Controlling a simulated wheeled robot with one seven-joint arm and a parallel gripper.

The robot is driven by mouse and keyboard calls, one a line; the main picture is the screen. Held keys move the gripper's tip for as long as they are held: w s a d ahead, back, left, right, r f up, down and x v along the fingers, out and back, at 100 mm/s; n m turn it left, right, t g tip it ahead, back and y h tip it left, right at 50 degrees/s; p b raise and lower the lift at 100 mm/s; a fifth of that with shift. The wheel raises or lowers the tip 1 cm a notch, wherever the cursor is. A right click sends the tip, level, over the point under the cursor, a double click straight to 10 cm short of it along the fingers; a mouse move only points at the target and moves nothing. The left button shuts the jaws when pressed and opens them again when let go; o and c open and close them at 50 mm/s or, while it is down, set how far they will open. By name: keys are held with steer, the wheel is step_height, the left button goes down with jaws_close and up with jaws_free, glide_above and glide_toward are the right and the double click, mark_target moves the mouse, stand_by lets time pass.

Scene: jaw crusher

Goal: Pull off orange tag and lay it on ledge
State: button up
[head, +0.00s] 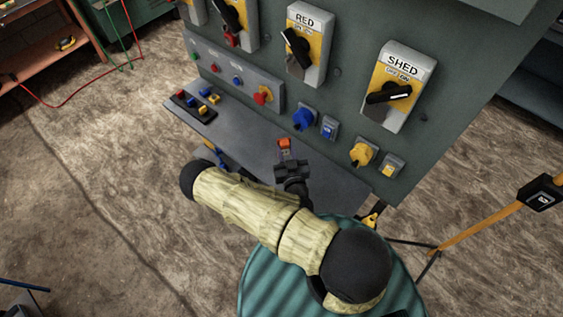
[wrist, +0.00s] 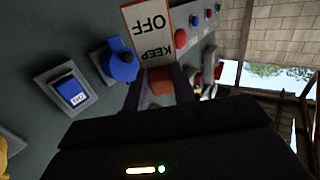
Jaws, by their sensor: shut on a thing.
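The orange tag (head: 284,143) is held at the tip of my gripper (head: 285,157). In the wrist view the tag shows a pale face (wrist: 147,32) with the words KEEP OFF, upside down, and an orange part (wrist: 160,84) between the fingers. My gripper (wrist: 161,92) is shut on that orange part. The grey ledge (head: 240,142) runs along the front of the panel, and in the head view the gripper and tag overlap it. The height of the tag above the ledge cannot be told. The tag appears clear of the switches.
Several colored connectors (head: 197,104) sit on the ledge's left end. A blue plug (head: 304,118) and a yellow plug (head: 363,153) stick out from the panel above the ledge. The ledge's middle looks bare.

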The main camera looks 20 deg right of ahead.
steer(key=d+f+m+g+h, duration=0.4)
steer(key=d+m+g+h, duration=0.2)
steer(key=d+g+h, duration=0.15)
steer(key=s+f+m+g+y, duration=0.1)
steer(key=g+y, duration=0.1)
steer(key=s+a+f+m+g+y+p, duration=0.1)
steer(key=f+m+g, duration=0.1)
steer(key=g, duration=0.1)
steer(key=s+a+f+m+g+y+p, duration=0.1)
steer(key=g+y, duration=0.1)
steer(key=g, duration=0.1)
steer(key=shift+a+f+m+y, duration=0.1)
steer(key=shift+f+m+y, duration=0.2)
steer(key=shift+y, duration=0.05)
steer(key=w+a+r+g+y+p, duration=0.1)
steer(key=w+a+r+g+y, duration=0.1)
steer(key=a, duration=0.5)
steer(key=shift+r+y, duration=0.4)
steer(key=shift+r, duration=0.5)
steer(key=shift+w+f, duration=0.1)
steer(key=shift+f, duration=0.05)
steer(key=shift+d+f+b, duration=0.1)
steer(key=shift+f+b, duration=2.8)
steer(key=shift+f, duration=0.9)
steer(key=shift+f+b, duration=0.45)
steer(key=shift+f, duration=0.05)
